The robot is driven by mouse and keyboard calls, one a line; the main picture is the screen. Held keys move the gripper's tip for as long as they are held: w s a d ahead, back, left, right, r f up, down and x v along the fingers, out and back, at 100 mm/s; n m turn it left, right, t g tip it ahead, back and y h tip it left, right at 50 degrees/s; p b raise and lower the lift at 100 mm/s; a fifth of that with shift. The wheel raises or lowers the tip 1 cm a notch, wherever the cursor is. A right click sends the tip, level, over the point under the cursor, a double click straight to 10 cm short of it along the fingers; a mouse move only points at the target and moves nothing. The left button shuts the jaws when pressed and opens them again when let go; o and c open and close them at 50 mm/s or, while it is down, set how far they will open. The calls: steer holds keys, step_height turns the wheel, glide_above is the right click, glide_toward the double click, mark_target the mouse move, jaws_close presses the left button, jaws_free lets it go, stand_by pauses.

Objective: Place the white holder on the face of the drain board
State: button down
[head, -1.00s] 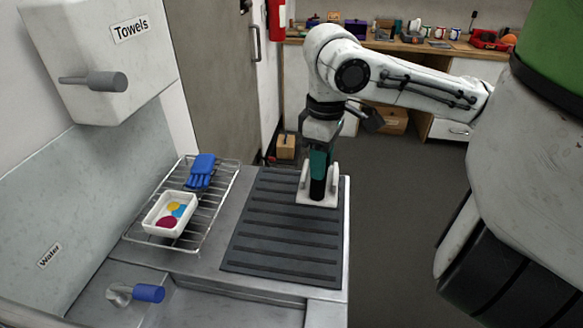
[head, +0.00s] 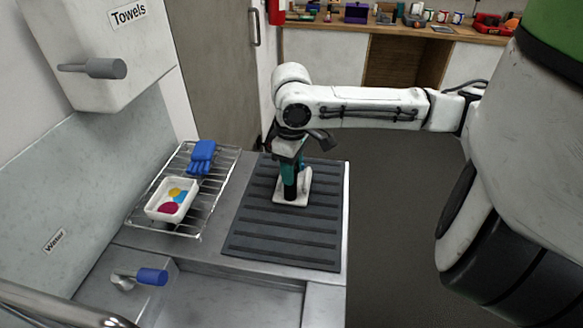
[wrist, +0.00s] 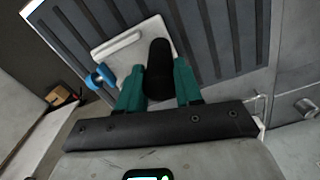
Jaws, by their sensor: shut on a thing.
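The white holder (head: 305,184) has a flat base and raised side pieces, with a dark post between them. It is over the middle of the dark ribbed drain board (head: 284,235); I cannot tell whether its base touches the ribs. My gripper (head: 290,185) points down and is shut on the holder's dark post. In the wrist view the teal fingers (wrist: 159,88) flank the post, with the white base (wrist: 112,50) behind, in front of the board (wrist: 222,35). The fingers and post hide part of the base.
A wire rack (head: 215,200) left of the board carries blue gloves (head: 202,157) and a white tray (head: 153,211) of coloured discs. A blue-handled tap (head: 150,277) and the sink (head: 245,296) are in front. A small blue part (wrist: 100,78) shows beside the base.

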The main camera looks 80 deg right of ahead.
steer(key=c, duration=0.8)
jaws_free()
steer(key=shift+f, duration=0.1)
steer(key=shift+o, duration=0.2)
step_height(320, 180, up, 12)
steer(key=shift+r, duration=0.2)
